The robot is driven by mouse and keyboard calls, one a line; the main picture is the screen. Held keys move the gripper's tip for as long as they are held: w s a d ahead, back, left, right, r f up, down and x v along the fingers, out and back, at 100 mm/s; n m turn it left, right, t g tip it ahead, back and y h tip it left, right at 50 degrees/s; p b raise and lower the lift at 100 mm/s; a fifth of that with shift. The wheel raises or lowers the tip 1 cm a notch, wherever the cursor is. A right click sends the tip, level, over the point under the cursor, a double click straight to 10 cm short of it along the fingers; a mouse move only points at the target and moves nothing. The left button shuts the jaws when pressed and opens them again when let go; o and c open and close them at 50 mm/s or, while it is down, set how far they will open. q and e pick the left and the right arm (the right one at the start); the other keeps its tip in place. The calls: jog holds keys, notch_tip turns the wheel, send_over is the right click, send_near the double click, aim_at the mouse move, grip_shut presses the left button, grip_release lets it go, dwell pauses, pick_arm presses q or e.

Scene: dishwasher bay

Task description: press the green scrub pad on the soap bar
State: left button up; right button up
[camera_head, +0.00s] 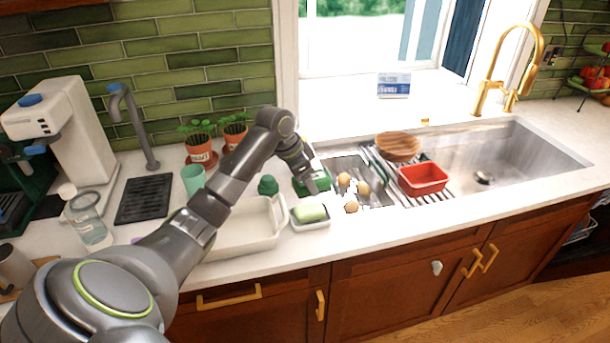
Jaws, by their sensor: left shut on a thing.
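A pale green soap bar (311,212) lies in a small white dish (312,226) near the front of the counter. My left gripper (309,184) reaches in from the left and points down just behind the soap bar. It is shut on a dark green piece that looks like the green scrub pad (299,189), partly hidden by the fingers. The pad appears behind the soap, and I cannot tell how high it is above the counter. My right gripper is not in view.
A cream tray (241,248) stands left of the soap dish, with a dark green object (267,185) behind it. A red container (422,179) and wooden bowl (397,147) are by the sink (541,150).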

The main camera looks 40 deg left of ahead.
aim_at(310, 209)
pick_arm(q)
jog(key=shift+a+f+m, duration=0.1)
jog(key=shift+f+m, duration=0.2)
jog(key=shift+s+f+b, duration=0.2)
jog(key=shift+f+b, duration=0.4)
jog(key=shift+b, duration=0.3)
notch_tip(310, 209, down, 4)
jog(key=b, duration=0.4)
jog(key=shift+b, duration=0.4)
jog(key=shift+f+b, duration=0.3)
jog(key=shift+b, duration=0.15)
jog(key=shift+f, duration=0.5)
